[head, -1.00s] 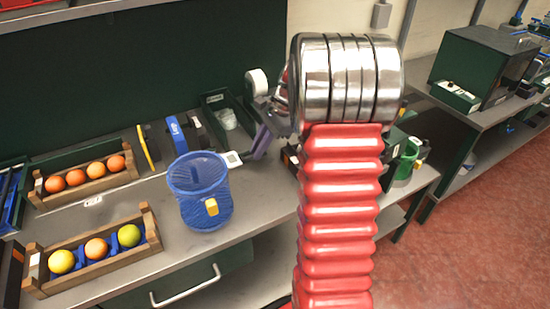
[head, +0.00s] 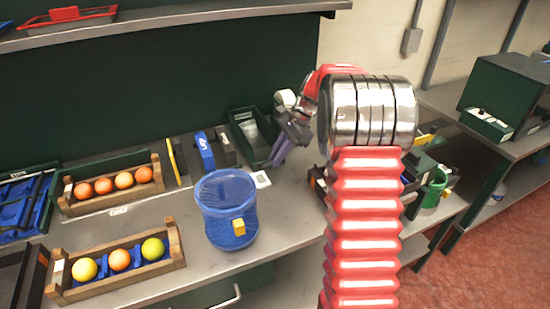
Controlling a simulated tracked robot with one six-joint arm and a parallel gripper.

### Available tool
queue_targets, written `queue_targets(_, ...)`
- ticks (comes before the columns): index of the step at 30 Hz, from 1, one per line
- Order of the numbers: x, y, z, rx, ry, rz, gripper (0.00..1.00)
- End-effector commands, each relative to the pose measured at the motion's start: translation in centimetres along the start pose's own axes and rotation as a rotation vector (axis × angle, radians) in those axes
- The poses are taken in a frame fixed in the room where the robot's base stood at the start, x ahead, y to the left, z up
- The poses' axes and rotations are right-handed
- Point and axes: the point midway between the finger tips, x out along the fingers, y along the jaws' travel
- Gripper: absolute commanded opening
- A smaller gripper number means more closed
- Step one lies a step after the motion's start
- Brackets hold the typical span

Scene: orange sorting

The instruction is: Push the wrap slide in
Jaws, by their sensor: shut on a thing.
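My gripper (head: 277,157) is near the middle of the bench, tilted down, with its purple fingers close together. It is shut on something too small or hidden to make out. The fingers are in front of a dark green tray (head: 236,122) and above and right of a white printed tag (head: 262,179) on the bench. I cannot pick out the wrap slide with certainty. A dark device (head: 318,186) right of the gripper is largely hidden behind my red and silver arm.
A blue mesh bin (head: 226,200) stands left of the gripper. Wooden crates hold oranges (head: 124,180) and mixed fruit (head: 119,259) farther left. A blue item (head: 205,150) stands behind the bin. A green container (head: 434,188) is right of my arm. A shelf (head: 180,29) overhangs the back.

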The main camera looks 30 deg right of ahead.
Motion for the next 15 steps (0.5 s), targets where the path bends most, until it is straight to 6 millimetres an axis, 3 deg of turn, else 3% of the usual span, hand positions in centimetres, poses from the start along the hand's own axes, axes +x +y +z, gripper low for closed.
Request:
queue_targets(1, -0.20, -0.68, 0.01, -0.003, 0.006, -0.019, 0.13)
queue_targets(8, -0.15, -0.54, 0.03, -0.003, 0.006, -0.015, 0.29)
queue_targets(15, -0.12, -0.40, 0.04, -0.003, 0.005, -0.011, 0.29)
